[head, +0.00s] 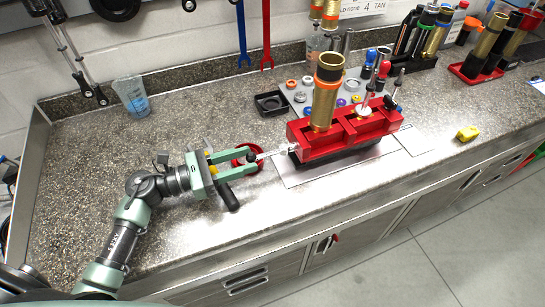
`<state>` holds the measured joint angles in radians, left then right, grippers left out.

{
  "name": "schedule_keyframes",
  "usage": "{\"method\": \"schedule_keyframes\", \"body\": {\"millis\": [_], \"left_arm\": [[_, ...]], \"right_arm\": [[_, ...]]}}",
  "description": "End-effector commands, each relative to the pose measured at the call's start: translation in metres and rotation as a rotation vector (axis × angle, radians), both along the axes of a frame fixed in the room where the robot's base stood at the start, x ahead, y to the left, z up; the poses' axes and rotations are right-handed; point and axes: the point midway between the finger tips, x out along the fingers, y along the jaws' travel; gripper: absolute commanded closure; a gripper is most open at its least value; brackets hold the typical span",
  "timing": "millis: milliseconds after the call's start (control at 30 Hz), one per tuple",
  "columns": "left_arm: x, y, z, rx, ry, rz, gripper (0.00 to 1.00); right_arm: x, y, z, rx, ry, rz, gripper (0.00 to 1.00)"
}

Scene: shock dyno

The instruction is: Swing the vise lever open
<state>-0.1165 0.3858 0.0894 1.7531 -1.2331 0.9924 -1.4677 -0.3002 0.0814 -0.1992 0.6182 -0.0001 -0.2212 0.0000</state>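The red vise (345,137) stands on a metal plate on the counter, with a gold shock body (325,92) upright in its left part. My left gripper (253,157) comes in from the left. Its green fingers are apart, one on each side of the knob; I see no clear contact. The lever's tip is partly hidden by the fingers. My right gripper is not in view.
A black tray (271,104) and a grey parts tray (299,97) are behind the vise. A clear cup (132,95) stands at the back left. A yellow item (467,133) lies at right.

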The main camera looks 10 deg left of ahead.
Motion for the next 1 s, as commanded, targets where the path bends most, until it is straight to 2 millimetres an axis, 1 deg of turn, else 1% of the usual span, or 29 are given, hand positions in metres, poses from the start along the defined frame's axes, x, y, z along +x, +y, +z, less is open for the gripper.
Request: {"method": "schedule_keyframes", "body": {"millis": [100, 300, 500, 667, 900, 933, 967, 1000], "left_arm": [[0.004, -0.006, 0.000, -0.002, 0.000, 0.000, 0.61], [0.022, -0.032, 0.004, -0.005, -0.001, 0.001, 0.61], [0.038, -0.055, 0.002, -0.002, 0.000, 0.001, 0.61], [0.043, -0.064, 0.000, -0.001, 0.000, 0.000, 0.61], [0.044, -0.065, -0.002, 0.000, 0.000, 0.000, 0.61], [0.044, -0.065, -0.002, 0.000, 0.000, 0.000, 0.64], [0.044, -0.065, -0.002, 0.000, 0.000, 0.000, 0.72], [0.044, -0.065, -0.002, 0.000, 0.000, 0.000, 0.83]], "right_arm": [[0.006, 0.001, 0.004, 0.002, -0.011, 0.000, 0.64], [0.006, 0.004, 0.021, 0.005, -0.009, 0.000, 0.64], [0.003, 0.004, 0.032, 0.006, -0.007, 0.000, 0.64], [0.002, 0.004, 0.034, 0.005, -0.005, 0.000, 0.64], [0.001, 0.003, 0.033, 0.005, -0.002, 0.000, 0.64], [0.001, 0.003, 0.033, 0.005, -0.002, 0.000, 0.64], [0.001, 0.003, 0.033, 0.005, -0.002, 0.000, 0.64], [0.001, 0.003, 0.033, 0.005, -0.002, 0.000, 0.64]]}}
